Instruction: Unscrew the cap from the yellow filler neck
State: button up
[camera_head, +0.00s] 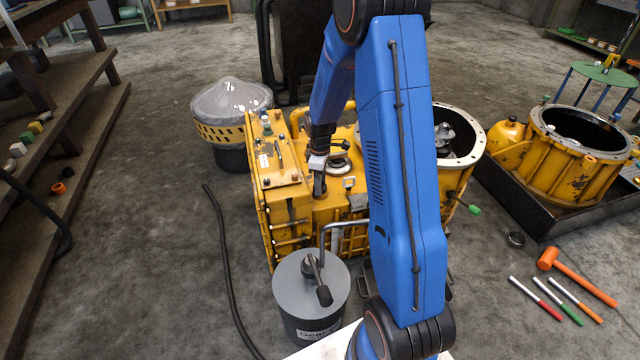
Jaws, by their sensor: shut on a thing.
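The yellow transmission housing (287,215) stands on the floor in the middle of the view. My gripper (319,190) points down at the top of the housing, just right of its raised left cover. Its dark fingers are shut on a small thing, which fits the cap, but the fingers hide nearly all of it. The yellow filler neck is not clearly seen; the fingers hide the spot below them. I cannot tell whether the cap is still seated on the neck.
A grey drum (310,295) with a bent pipe and handle stands in front. A wrapped part (230,105) stands behind left. A second yellow housing (565,160) sits in a dark tray at right. A hammer (580,278) and markers lie on the floor. A black hose (226,270) runs at left.

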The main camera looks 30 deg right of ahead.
jog(key=n, duration=0.4)
jog(key=shift+n, duration=0.4)
jog(key=shift+n, duration=0.3)
jog(key=n, duration=0.4)
jog(key=shift+n, duration=0.3)
jog(key=n, duration=0.5)
dwell(0.4)
jog(key=n, duration=0.5)
